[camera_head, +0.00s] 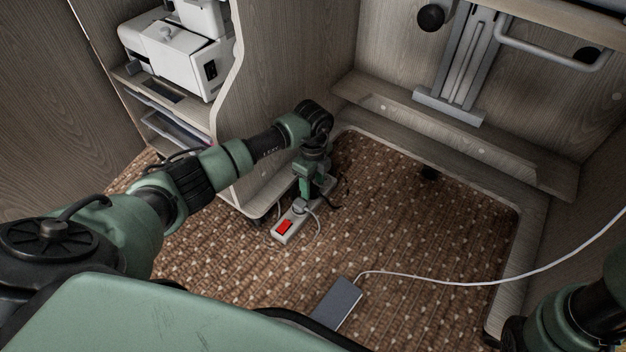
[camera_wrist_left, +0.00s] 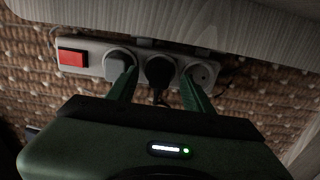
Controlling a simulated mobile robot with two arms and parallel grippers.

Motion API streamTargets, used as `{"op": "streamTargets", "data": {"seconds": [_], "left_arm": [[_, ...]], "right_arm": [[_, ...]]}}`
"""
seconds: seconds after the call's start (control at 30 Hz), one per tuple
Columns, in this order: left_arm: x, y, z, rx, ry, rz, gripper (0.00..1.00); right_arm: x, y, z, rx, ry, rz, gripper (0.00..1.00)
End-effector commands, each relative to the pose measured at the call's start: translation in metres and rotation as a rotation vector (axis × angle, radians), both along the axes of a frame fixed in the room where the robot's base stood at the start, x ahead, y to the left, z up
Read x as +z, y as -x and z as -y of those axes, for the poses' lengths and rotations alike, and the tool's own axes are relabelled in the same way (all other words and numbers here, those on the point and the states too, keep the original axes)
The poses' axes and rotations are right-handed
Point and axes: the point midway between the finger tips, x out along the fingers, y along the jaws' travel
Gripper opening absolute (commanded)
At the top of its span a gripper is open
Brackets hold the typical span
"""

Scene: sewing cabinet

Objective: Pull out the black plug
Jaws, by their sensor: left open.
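The black plug (camera_wrist_left: 159,72) sits in the middle socket of the white power strip (camera_wrist_left: 92,48) in the left wrist view. A white plug (camera_wrist_left: 117,62) sits beside it, toward the red switch. My left gripper (camera_wrist_left: 160,80) is open, with one green finger on each side of the black plug; I cannot tell whether they touch it. In the head view my left gripper (camera_head: 306,190) points down over the strip (camera_head: 281,236) and hides the black plug. Part of my right arm shows at the lower right; its gripper is out of view.
The strip lies on brown patterned carpet (camera_head: 250,270) close to the cabinet side panel (camera_head: 262,190). A white sewing machine (camera_head: 170,50) stands on the shelf above left. A grey box (camera_head: 336,302) with a white cable lies on open carpet in front.

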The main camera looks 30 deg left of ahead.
Motion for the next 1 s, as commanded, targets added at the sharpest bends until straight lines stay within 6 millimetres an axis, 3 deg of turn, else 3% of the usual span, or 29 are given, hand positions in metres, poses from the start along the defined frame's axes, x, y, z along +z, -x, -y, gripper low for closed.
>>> {"op": "streamTargets", "data": {"seconds": [0.1, 0.37, 0.5, 0.57, 0.6, 0.63, 0.7, 1.0], "left_arm": [[-0.0126, -0.0001, 0.0, 0.001, 0.0, 0.0, 0.51], [-0.0117, 0.0001, -0.0001, 0.0, 0.0, 0.0, 0.51], [-0.0117, 0.0001, -0.0001, 0.0, 0.0, 0.0, 0.12], [-0.0117, 0.0001, 0.0, 0.0, 0.0, 0.0, 0.0], [-0.0117, 0.0001, -0.0001, 0.0, 0.0, 0.0, 0.0], [-0.0117, 0.0001, 0.0, 0.0, 0.0, 0.0, 0.19], [-0.0117, 0.0001, 0.0, 0.0, 0.0, 0.0, 0.0], [-0.0117, 0.0001, 0.0, 0.0, 0.0, 0.0, 0.0]], "right_arm": [[-0.0104, 0.0001, -0.0001, 0.0, 0.0, 0.0, 0.0], [-0.009, 0.0004, -0.0001, 0.0, 0.001, 0.001, 0.0], [-0.009, 0.0004, -0.0001, 0.0, 0.001, 0.001, 0.0], [-0.009, 0.0004, -0.0001, 0.0, 0.001, 0.001, 0.0], [-0.009, 0.0004, -0.0001, 0.0, 0.001, 0.001, 0.0], [-0.009, 0.0004, -0.0001, 0.0, 0.001, 0.001, 0.0], [-0.009, 0.0004, -0.0001, 0.0, 0.001, 0.001, 0.0], [-0.009, 0.0004, -0.0001, 0.0, 0.001, 0.001, 0.0]]}}
